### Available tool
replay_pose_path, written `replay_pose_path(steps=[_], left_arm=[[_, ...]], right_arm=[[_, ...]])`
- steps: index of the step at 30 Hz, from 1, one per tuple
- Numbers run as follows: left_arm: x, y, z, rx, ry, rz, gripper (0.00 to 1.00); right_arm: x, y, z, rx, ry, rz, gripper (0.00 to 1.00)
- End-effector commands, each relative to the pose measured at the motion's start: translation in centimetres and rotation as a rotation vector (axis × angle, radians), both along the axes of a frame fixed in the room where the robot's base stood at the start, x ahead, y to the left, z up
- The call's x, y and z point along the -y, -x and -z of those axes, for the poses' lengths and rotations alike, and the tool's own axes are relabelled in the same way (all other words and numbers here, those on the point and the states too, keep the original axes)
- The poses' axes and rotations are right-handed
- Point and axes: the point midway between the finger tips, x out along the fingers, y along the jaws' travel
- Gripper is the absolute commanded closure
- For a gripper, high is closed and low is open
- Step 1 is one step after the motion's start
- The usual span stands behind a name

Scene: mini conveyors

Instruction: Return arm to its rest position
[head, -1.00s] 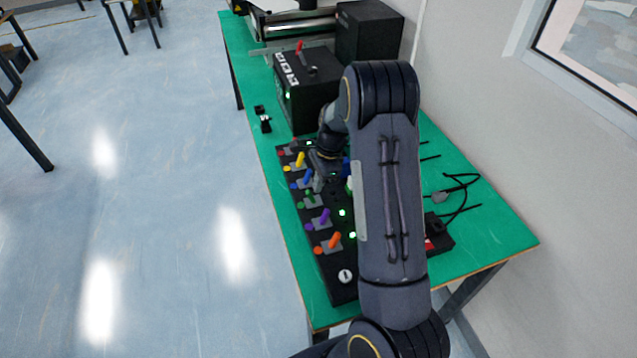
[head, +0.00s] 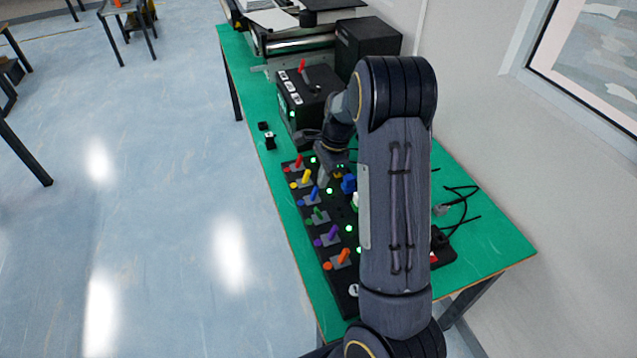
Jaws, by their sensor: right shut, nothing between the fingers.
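My right arm (head: 392,190) reaches up from the bottom right of the head view over the green table. Its forearm stands across the right part of the black control panel. My right gripper (head: 324,172) points down near the far end of the panel, beside the yellow lever (head: 306,177) and the blue lever (head: 315,193). It is shut and holds nothing. Whether it touches the panel cannot be told. My left gripper is not in view.
The black panel (head: 345,291) carries several coloured levers and lit green lamps. A black box with a red lever (head: 310,103) stands behind the gripper. Loose cables (head: 458,207) lie to the right on the green table (head: 490,250).

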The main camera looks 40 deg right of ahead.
Motion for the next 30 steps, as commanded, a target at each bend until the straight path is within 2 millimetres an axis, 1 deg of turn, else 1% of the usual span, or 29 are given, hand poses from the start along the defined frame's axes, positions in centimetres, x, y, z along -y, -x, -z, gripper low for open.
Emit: replay_pose_path(steps=[3,17,20,23,26,27,29,30], left_arm=[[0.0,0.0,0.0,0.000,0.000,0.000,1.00],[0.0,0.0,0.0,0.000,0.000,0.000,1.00],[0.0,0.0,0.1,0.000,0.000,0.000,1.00],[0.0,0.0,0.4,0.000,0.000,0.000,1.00],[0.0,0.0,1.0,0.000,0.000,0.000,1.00],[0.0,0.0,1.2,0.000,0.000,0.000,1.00],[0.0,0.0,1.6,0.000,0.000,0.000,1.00],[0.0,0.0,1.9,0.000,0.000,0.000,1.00]], right_arm=[[0.1,0.1,-0.3,0.000,0.000,0.000,1.00],[0.1,0.1,-0.2,0.000,0.000,0.000,1.00],[-0.1,0.2,-0.6,0.009,-0.003,-0.012,1.00],[-1.1,1.0,-2.0,0.055,-0.019,-0.076,1.00],[-3.2,2.6,-4.6,0.145,-0.038,-0.210,1.00],[-4.4,3.6,-5.8,0.190,-0.044,-0.282,1.00],[-6.2,5.2,-7.5,0.264,-0.042,-0.402,1.00],[-7.4,6.4,-8.5,0.312,-0.038,-0.484,1.00]])
